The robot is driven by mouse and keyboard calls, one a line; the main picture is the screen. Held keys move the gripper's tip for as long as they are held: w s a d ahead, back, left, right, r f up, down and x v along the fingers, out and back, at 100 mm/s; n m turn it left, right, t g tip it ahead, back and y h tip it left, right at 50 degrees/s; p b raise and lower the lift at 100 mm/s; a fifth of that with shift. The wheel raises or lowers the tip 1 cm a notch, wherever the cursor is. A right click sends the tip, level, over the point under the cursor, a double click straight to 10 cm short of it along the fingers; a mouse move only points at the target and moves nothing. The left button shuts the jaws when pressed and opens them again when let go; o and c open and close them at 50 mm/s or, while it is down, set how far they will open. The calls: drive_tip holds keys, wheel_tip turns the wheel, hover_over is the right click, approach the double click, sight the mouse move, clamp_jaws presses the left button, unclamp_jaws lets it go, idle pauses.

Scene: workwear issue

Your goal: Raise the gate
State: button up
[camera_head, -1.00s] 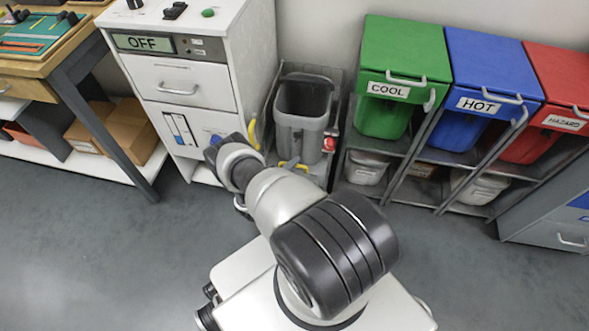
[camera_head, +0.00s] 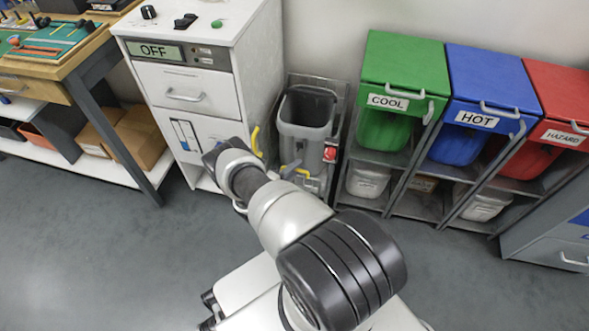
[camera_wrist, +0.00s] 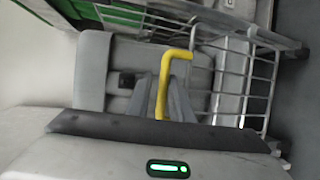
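A yellow bent handle (camera_head: 256,141) stands at the left side of the grey bin's stand, beside the white cabinet. In the wrist view this yellow bar (camera_wrist: 164,84) runs up between my gripper's two grey fingers (camera_wrist: 165,98) and bends to the right at its top. The fingers are close on both sides of the bar and look shut on it. In the head view my wrist (camera_head: 222,160) hides the fingertips. The grey bin (camera_head: 306,120) stands upright in its frame. Which part is the gate is not clear; a wire grid (camera_wrist: 258,85) shows at the right in the wrist view.
The white cabinet (camera_head: 190,95) with an OFF display stands left of the bin. Green (camera_head: 403,75), blue (camera_head: 490,85) and red (camera_head: 560,100) lidded bins stand in racks to the right. A workbench (camera_head: 62,62) is at the far left. The grey floor in front is clear.

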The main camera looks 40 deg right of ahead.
drive_tip(key=shift+a+r, duration=0.1)
drive_tip(key=shift+a, duration=0.05)
drive_tip(key=p+v, duration=0.2)
drive_tip(key=v, duration=1.5)
drive_tip(key=shift+p, duration=0.35)
drive_tip(key=shift+a, duration=0.1)
